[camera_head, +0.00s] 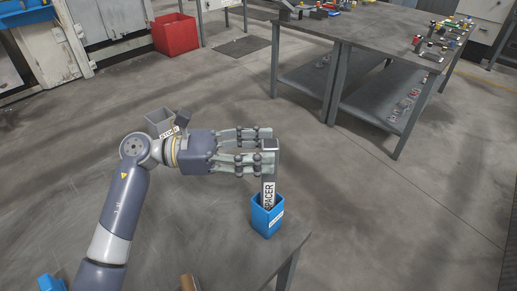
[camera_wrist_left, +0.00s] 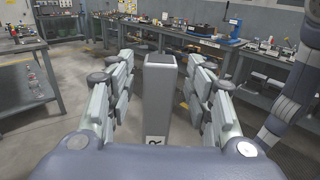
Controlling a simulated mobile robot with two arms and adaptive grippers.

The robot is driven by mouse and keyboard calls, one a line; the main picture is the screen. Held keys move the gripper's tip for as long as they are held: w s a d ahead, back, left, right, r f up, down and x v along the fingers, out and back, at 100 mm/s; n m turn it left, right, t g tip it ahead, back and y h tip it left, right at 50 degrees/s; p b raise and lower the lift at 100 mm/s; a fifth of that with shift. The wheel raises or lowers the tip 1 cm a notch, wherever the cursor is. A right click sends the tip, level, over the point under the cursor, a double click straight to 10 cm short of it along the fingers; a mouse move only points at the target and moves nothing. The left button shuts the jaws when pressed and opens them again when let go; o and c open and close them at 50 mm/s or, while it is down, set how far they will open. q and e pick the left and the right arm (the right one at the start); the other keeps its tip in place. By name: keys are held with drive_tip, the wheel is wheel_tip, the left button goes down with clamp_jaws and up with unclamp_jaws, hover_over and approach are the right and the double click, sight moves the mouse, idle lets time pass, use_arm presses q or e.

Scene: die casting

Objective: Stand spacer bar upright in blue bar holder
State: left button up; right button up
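The grey spacer bar (camera_head: 269,190), marked SPACER, stands upright with its lower end inside the blue bar holder (camera_head: 266,218) near the table's corner. My left gripper (camera_head: 268,150) reaches in from the left, with its fingers on either side of the bar's upper part. In the left wrist view the bar (camera_wrist_left: 160,90) stands between the fingers, with a visible gap on each side, so the gripper looks open around it. The bar's foot is hidden inside the holder. My right gripper is not in view.
A grey bin with lettering (camera_head: 160,122) stands behind my left wrist. A brown cylinder (camera_head: 188,283) and a blue object (camera_head: 50,284) show at the bottom edge. A red bin (camera_head: 175,34) and a workbench (camera_head: 375,28) with small parts are further back. The floor right of the holder is clear.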

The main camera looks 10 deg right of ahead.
use_arm(q)
drive_tip(key=shift+f, duration=0.1)
drive_tip(key=v, duration=1.2)
idle(0.8)
